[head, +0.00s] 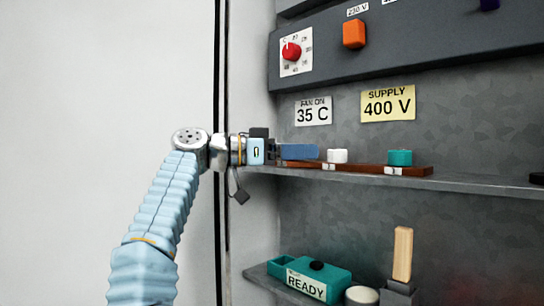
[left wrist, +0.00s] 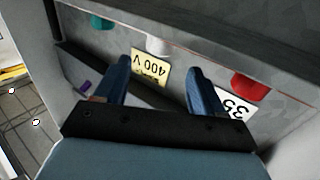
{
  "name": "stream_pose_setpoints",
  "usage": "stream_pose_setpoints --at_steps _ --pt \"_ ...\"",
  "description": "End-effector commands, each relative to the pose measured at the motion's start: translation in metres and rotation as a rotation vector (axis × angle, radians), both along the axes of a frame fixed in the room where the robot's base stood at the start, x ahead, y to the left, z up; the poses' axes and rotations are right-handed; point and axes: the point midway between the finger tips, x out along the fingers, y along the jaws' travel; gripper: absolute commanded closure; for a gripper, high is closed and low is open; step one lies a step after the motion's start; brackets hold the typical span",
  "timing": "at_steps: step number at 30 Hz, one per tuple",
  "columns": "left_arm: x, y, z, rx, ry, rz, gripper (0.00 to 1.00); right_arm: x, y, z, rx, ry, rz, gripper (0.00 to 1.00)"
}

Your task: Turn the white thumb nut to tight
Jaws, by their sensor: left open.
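The white thumb nut (head: 337,156) stands on a brown strip (head: 360,168) on the grey shelf, with a small pale tag on the strip in front of it. My left gripper (head: 304,152) is just left of the nut, its blue fingers pointing toward it. In the left wrist view the left gripper (left wrist: 158,68) is open and empty. The white nut (left wrist: 158,45) shows beyond the gap between the fingertips, apart from both. Its turned position cannot be told. My right gripper is not in view.
A teal nut (head: 400,157) stands right of the white one. A red nut (left wrist: 250,85) shows on the other side in the left wrist view. Behind are the 35 C label (head: 313,111) and 400 V label (head: 388,104). The shelf edge (head: 470,186) runs below.

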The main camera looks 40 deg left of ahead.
Motion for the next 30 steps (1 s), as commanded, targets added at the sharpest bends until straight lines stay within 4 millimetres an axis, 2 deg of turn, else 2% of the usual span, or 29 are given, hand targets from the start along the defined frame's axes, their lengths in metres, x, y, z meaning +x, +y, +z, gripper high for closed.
stream_pose_setpoints --at_steps 3,6,10,15,23,30 --pt "-0.022 0.019 -0.001 0.001 0.001 0.008 0.3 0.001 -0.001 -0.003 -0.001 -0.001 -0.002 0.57" --pt "-0.037 0.03 0.0 0.001 0.001 0.005 0.3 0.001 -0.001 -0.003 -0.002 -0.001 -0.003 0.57" --pt "-0.049 0.038 0.0 0.0 0.001 0.003 0.3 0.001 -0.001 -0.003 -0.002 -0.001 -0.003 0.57" --pt "-0.054 0.041 0.0 0.001 0.001 0.0 0.3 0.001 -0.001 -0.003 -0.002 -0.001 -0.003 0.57" --pt "-0.054 0.038 0.002 -0.003 0.002 0.005 0.32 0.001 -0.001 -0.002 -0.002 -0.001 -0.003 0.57" --pt "-0.051 0.001 0.015 -0.043 0.036 0.185 0.32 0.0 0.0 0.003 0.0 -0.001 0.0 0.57"
